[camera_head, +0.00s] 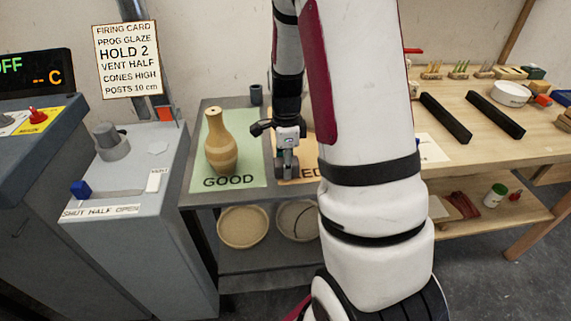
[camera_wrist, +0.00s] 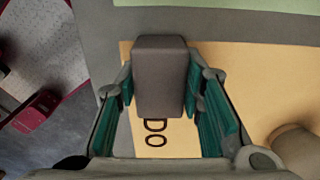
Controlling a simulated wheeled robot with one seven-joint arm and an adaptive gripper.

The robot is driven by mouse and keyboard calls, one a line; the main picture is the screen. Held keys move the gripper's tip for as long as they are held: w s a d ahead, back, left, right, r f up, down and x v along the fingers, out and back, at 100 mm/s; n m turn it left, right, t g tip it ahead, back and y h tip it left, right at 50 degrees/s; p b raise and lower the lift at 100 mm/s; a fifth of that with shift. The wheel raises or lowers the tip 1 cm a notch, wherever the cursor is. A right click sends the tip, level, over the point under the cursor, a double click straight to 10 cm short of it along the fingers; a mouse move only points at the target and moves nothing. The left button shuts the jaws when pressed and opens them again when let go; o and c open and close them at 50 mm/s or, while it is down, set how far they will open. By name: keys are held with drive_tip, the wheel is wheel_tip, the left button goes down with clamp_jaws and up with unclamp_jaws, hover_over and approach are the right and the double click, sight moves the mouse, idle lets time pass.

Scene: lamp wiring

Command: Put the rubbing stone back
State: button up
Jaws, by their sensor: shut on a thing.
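The rubbing stone, a plain grey block (camera_wrist: 160,75), sits between the green finger pads of my gripper (camera_wrist: 163,98) in the wrist view. My gripper is shut on it. In the head view my gripper (camera_head: 286,150) points down at the orange mat (camera_head: 300,175), beside the green GOOD mat, with the grey stone (camera_head: 286,170) at its tips. In the wrist view the stone covers part of the lettering on the orange mat (camera_wrist: 215,130). I cannot tell whether the stone touches the mat.
A tan vase (camera_head: 220,145) stands on the green mat (camera_head: 250,165), left of my gripper. A small dark cup (camera_head: 256,94) is at the back. A tan rounded thing (camera_wrist: 300,150) shows at the wrist view's lower right. My arm hides much of the bench's middle. A wooden bench (camera_head: 470,130) holds dark bars.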

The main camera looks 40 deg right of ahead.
drive_tip(key=shift+f, duration=0.15)
drive_tip(key=o, duration=1.2)
wheel_tip(320, 180, up, 12)
drive_tip(key=p, duration=0.2)
drive_tip(key=s+a+r+n, duration=0.4)
drive_tip(key=a+r+n, duration=0.2)
drive_tip(key=a, duration=0.1)
drive_tip(key=s+a+r+n, duration=0.1)
drive_tip(key=s+a+n, duration=0.3)
drive_tip(key=s+n, duration=0.2)
drive_tip(key=s+a+r+n+t, duration=0.1)
drive_tip(key=s+a+r+n, duration=0.1)
drive_tip(key=s+a+n, duration=0.2)
drive_tip(key=s+a+r+n+t, duration=0.1)
drive_tip(key=s+a+r+n, duration=0.1)
drive_tip(key=s+a+n, duration=0.3)
drive_tip(key=shift+s+n, duration=1.7)
drive_tip(key=shift+n, duration=0.2)
